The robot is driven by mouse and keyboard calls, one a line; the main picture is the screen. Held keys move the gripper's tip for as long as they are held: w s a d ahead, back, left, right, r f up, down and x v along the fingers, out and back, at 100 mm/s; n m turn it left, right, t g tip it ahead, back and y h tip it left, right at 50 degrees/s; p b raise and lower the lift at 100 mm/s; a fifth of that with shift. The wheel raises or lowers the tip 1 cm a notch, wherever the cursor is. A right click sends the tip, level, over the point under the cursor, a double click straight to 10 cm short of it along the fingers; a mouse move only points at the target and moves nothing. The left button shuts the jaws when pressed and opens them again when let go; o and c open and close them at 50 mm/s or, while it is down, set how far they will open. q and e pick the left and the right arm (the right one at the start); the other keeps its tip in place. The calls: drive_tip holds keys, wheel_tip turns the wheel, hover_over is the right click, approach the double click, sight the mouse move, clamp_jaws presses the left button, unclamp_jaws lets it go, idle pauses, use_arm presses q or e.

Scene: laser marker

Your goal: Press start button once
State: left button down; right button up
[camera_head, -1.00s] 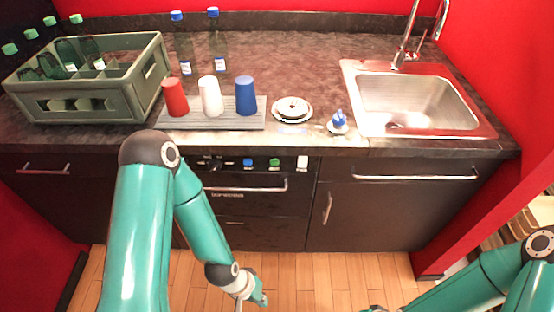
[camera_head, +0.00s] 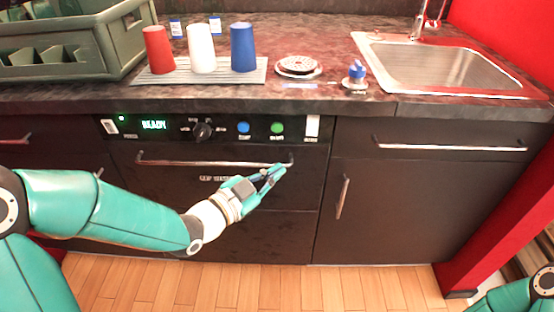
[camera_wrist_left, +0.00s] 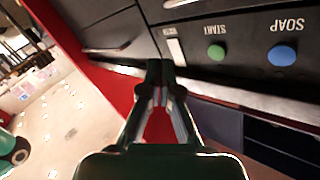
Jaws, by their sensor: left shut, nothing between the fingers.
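The green start button (camera_head: 277,127) is on the black front panel under the counter. In the left wrist view it shows as a green disc (camera_wrist_left: 216,53) under an upside-down START label. A blue button (camera_head: 243,127) is just left of it; its label reads SOAP in the left wrist view (camera_wrist_left: 282,55). My left gripper (camera_head: 277,172) is shut and empty, with its fingertips below the green button near the right end of the handle bar. In the left wrist view its fingers (camera_wrist_left: 160,72) point up the picture, left of and below the button. My right gripper is out of view.
The panel also has a display reading READY (camera_head: 154,125), a black knob (camera_head: 203,131) and a white switch (camera_head: 312,126). A metal handle bar (camera_head: 200,163) runs below. The counter edge (camera_head: 300,106) juts above. Red, white and blue cups stand on a grey mat (camera_head: 150,78).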

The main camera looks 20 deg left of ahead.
sight(277, 128)
use_arm(q)
drive_tip(key=r+m, duration=0.1)
drive_tip(key=s+r+m+t+h+b, duration=0.1)
drive_tip(key=r+m+h+b, duration=0.1)
drive_tip(key=r, duration=0.1)
drive_tip(key=shift+s+d+t, duration=0.15)
drive_tip(key=shift+s+t, duration=0.15)
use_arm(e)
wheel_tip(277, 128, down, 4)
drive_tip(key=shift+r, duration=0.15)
use_arm(q)
drive_tip(key=shift+w+a+f+p, duration=0.1)
drive_tip(key=shift+w+a+p, duration=0.3)
drive_tip(key=shift+w, duration=1)
drive_tip(key=shift+w+a+r+p, duration=0.1)
drive_tip(key=shift+w+a+p, duration=0.3)
drive_tip(key=shift+w, duration=1.05)
drive_tip(key=shift+w+a+f+p, duration=0.1)
drive_tip(key=shift+w+a+p, duration=0.3)
drive_tip(key=shift+w, duration=1)
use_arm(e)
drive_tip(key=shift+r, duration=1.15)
use_arm(q)
drive_tip(key=shift+w, duration=0.2)
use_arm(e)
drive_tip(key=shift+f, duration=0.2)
